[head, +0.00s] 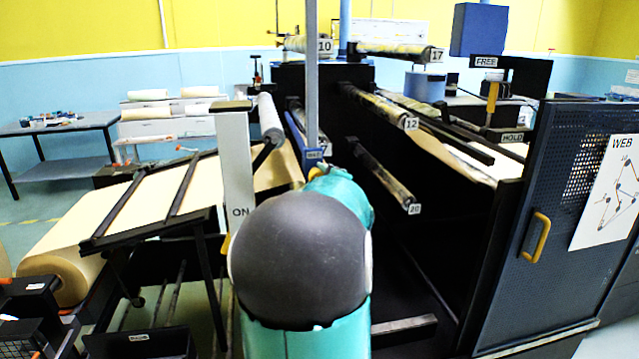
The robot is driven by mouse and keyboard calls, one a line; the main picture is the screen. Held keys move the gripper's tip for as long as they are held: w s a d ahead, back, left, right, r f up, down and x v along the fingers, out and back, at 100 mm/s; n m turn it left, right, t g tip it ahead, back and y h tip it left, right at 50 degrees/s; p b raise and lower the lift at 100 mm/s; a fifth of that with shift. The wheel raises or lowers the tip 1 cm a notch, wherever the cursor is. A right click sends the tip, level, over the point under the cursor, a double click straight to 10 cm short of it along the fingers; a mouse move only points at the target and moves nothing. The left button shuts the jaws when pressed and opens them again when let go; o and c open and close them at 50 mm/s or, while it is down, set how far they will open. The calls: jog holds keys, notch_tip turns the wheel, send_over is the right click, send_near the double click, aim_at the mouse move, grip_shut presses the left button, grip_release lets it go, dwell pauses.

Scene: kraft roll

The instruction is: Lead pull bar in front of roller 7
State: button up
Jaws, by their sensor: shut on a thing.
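My teal and dark grey arm fills the lower middle of the head view. My gripper (317,173) is at its far end, largely hidden behind the wrist. It is shut at the end of a slanting blue bar (297,133), which I take to be the pull bar. A small orange-yellow part shows there. A blue tag, too small to read surely, is beside it. Rollers marked 10 (305,44), 17 (400,49), 12 (383,106) and 20 (384,178) stick out from the black machine frame. I see no number 7; that roller cannot be told.
A grey post (312,75) rises just above my gripper. A white ON panel (236,160) stands to its left. Brown paper (130,215) runs from a big roll (62,275) at left. A dark cabinet door (545,220) blocks the right. A FREE/HOLD lever (492,98) stands behind.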

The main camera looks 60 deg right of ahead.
jog(key=shift+w+a+r, duration=0.15)
jog(key=shift+r, duration=0.6)
jog(key=shift+w+a+r, duration=0.1)
jog(key=shift+w+r, duration=0.1)
jog(key=shift+r, duration=0.55)
jog(key=shift+w+a+r, duration=0.15)
jog(key=shift+r, duration=0.6)
notch_tip(320, 180, up, 26)
jog(key=shift+w+a+r, duration=0.2)
jog(key=shift+r, duration=0.05)
